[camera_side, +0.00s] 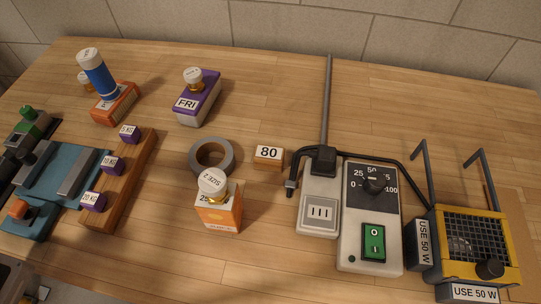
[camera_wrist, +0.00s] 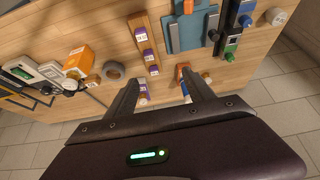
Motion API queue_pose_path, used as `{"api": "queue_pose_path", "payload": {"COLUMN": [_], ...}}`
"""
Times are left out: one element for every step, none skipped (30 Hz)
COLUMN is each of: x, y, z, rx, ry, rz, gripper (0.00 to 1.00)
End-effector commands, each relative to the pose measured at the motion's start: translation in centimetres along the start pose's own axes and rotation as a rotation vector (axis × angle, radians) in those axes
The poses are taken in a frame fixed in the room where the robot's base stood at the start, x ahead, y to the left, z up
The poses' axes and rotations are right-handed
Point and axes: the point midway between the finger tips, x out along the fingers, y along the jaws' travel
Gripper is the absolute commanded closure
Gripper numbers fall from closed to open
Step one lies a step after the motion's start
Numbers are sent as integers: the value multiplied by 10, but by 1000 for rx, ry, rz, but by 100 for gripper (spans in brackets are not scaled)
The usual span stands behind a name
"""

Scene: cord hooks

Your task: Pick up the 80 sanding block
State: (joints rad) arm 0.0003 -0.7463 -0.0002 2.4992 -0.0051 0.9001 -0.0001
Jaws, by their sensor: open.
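The 80 sanding block (camera_side: 268,157) is a small tan block with a white label reading 80. It lies on the wooden table, right of the grey tape ring (camera_side: 228,160) and left of the grey switch unit (camera_side: 318,208). In the wrist view the block (camera_wrist: 93,80) looks small, beside the tape ring, with its label unreadable. My gripper (camera_wrist: 160,78) is open, with nothing between its fingers, high above the table and away from the block. My gripper does not show in the side view.
An orange box (camera_side: 219,214) with a round tag stands in front of the tape ring. A black cable (camera_side: 293,165) ends just right of the block. A purple FRI box (camera_side: 204,100) stands behind. A dial unit (camera_side: 368,215) and yellow lamp (camera_side: 470,240) fill the right.

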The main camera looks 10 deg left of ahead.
Motion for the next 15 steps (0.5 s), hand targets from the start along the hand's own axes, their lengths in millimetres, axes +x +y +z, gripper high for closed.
{"api": "queue_pose_path", "payload": {"x": [2,4,8,12,17,24,31,38,49,58,69,86,101,118,142], "y": [5,12,26,40,56,79,97,115,138,154,169,189,203,216,232], "z": [-2,-5,-9,-14,-20,-30,-38,-46,-56,-65,-73,-83,-90,-96,-103], "rx": [-10,-25,-57,-91,-133,-201,-259,-320,-407,-476,-549,-653,-734,-819,-937], "ry": [-21,-46,-98,-148,-207,-294,-362,-429,-518,-583,-649,-734,-796,-856,-931], "rz": [19,45,94,141,194,267,320,369,427,465,498,535,556,571,584], "gripper": [38,38,38,38,38,38,38,38,38,38,38,38,38,38,38]}}
